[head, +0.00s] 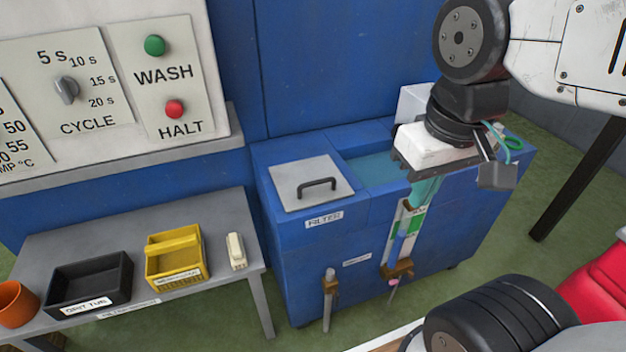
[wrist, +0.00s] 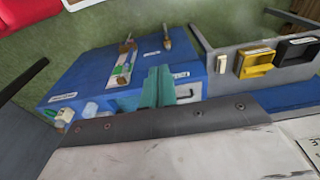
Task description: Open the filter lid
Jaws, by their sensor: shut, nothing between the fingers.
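The filter lid (head: 290,190) is a flat light-grey square with a dark bar handle (head: 317,185). It lies closed on top of the blue tank, behind the FILTER label. My gripper (head: 420,192) has teal fingers pointing down over the tank's right part, to the right of the lid and apart from it. Its fingers are shut and empty. In the wrist view the teal fingers (wrist: 158,84) stand in front of the tank, and part of the lid (wrist: 188,91) shows just to their right.
The blue tank (head: 312,260) has a sight gauge and two taps (head: 329,280) on its front. A grey bench (head: 215,230) at left holds a black tub (head: 90,283), a yellow tray (head: 175,262) and a small cream object (head: 236,250). A control panel (head: 100,75) stands behind.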

